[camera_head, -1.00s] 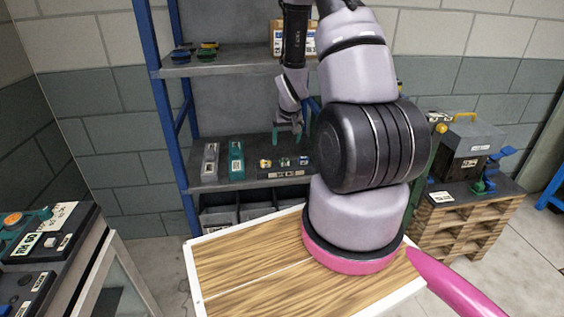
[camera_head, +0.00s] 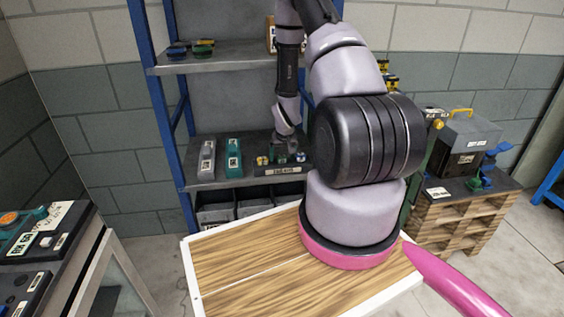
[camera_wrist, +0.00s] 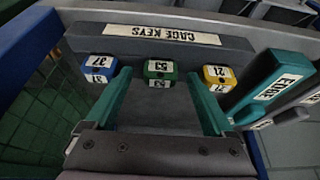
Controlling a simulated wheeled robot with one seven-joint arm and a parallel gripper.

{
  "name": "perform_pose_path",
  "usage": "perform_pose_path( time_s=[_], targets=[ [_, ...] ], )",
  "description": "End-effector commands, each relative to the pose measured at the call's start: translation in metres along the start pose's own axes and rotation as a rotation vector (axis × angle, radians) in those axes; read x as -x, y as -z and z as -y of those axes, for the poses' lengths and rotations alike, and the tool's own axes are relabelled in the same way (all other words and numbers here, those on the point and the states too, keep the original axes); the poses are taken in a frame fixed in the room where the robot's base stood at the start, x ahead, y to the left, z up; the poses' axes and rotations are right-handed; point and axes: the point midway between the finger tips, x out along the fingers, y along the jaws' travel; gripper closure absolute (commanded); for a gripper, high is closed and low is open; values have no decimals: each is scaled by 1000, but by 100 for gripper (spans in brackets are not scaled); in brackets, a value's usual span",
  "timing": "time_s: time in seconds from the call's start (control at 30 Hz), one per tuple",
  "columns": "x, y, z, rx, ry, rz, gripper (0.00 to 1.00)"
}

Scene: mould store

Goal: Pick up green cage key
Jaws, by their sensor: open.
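The green cage key (camera_wrist: 159,69), labelled 53, sits in the middle of a dark rack (camera_wrist: 84,46) marked CAGE KEYS. A blue key (camera_wrist: 97,66), labelled 37, is on its left and a yellow key (camera_wrist: 217,76), labelled 21, on its right in the wrist view. My gripper (camera_wrist: 160,77) is open, with a teal finger on each side of the green key's line. The fingers do not appear to touch any key. In the head view the rack (camera_head: 282,170) stands on the middle shelf, with my gripper (camera_head: 286,151) just over it, partly hiding the keys.
A blue rack post (camera_wrist: 28,45) is on the wrist view's left. An upper shelf (camera_head: 215,62) is above.

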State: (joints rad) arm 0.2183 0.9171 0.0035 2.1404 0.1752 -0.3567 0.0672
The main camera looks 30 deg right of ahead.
Motion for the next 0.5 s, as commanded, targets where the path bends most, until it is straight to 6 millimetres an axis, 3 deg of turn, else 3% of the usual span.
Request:
perform_pose_path(
  time_s=[0.2, 0.43, 0.5],
  targets=[
    [0, 0, 0, 0, 0, -1, 12],
    [0, 0, 0, 0, 0, 0, 100],
    [0, 0, 0, 1, 0, 0, 100]
  ],
)
